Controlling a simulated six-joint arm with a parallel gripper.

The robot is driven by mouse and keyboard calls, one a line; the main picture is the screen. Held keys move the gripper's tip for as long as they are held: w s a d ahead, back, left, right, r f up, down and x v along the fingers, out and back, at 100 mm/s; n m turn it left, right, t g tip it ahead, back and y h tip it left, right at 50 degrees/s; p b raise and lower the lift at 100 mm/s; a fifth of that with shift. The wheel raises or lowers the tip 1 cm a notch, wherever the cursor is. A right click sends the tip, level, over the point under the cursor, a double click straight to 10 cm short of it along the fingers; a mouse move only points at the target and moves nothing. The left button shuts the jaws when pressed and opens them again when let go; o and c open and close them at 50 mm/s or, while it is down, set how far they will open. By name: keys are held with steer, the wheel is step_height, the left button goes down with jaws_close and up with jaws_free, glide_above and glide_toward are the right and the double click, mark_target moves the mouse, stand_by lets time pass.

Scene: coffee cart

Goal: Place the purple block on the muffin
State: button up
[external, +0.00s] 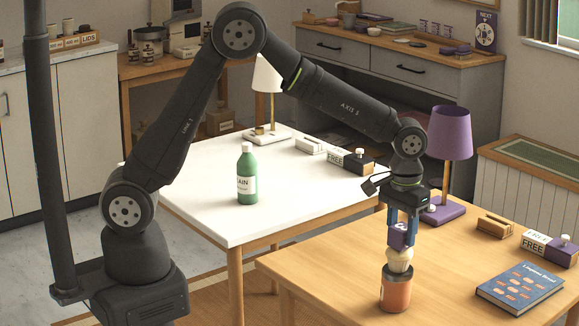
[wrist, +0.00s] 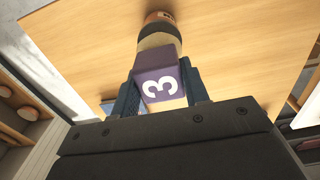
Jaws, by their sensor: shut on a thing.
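My gripper (external: 402,228) points down over the wooden table and is shut on the purple block (external: 399,239). The muffin (external: 400,259), pale-topped, stands on the lid of an orange jar (external: 396,293). The block is right above the muffin, touching it or very close; I cannot tell which. In the wrist view the block hides most of the muffin, with the jar (wrist: 158,17) beyond.
A blue book (external: 520,288), a purple-and-white box (external: 550,246) and a wooden holder (external: 495,226) lie to the right. A purple lamp (external: 450,135) stands behind my gripper. A green bottle (external: 247,176) stands on the white table. The wooden table's left part is clear.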

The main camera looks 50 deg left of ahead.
mark_target(402, 227)
steer(key=shift+f, duration=0.1)
steer(key=o, duration=1)
steer(key=shift+c, duration=0.2)
step_height(402, 227, up, 12)
step_height(402, 227, down, 12)
steer(key=shift+f, duration=0.15)
step_height(402, 227, up, 3)
steer(key=shift+f, duration=0.1)
steer(key=shift+r, duration=0.5)
